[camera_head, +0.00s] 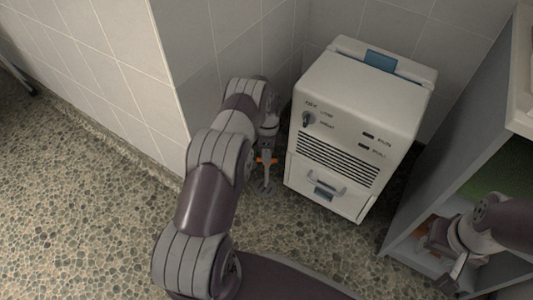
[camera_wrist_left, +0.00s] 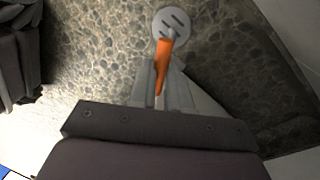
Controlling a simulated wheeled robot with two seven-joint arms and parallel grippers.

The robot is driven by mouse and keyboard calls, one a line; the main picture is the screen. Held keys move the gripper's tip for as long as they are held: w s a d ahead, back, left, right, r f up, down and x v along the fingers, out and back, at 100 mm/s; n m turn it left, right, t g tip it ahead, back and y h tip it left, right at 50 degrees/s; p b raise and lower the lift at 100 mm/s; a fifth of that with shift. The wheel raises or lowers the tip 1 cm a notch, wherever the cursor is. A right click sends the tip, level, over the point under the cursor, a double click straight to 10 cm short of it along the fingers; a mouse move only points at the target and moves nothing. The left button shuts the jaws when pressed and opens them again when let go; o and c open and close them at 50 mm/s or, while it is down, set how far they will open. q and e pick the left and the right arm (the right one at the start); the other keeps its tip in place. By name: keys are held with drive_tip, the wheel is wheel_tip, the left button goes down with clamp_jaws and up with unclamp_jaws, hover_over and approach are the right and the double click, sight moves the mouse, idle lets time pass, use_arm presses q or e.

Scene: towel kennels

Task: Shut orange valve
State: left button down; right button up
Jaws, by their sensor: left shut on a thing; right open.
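The orange valve handle (camera_head: 266,161) is low by the wall corner, left of the white machine. In the left wrist view the handle (camera_wrist_left: 162,60) is a narrow orange lever running from between my fingers toward a round, slotted grey metal plate (camera_wrist_left: 172,17) on the floor. My left gripper (camera_wrist_left: 163,84) is shut on the handle; its fingers hide the handle's near end. In the head view my left gripper (camera_head: 267,148) is partly hidden by its arm. My right gripper (camera_head: 447,282) is open at the lower right, away from the valve.
The white machine (camera_head: 355,110), with a knob, vents and a drawer, stands just right of the valve. A tiled wall (camera_head: 215,85) is close on the left. A grey open cabinet (camera_head: 455,130) is at the right, near my right arm. Pebbled floor (camera_head: 90,220) is clear at the left.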

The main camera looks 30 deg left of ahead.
use_arm(q)
drive_tip(key=m, duration=0.5)
drive_tip(key=shift+d+y+p, duration=0.1)
drive_tip(key=shift+y+p, duration=0.3)
drive_tip(key=shift+m, duration=0.4)
drive_tip(key=c, duration=1.1)
unclamp_jaws()
wheel_tip(320, 180, up, 12)
drive_tip(key=w+p, duration=0.2)
drive_tip(key=p, duration=0.5)
drive_tip(key=shift+w+d+r, duration=0.15)
drive_tip(key=shift+w+r, duration=0.05)
drive_tip(key=shift+w, duration=0.05)
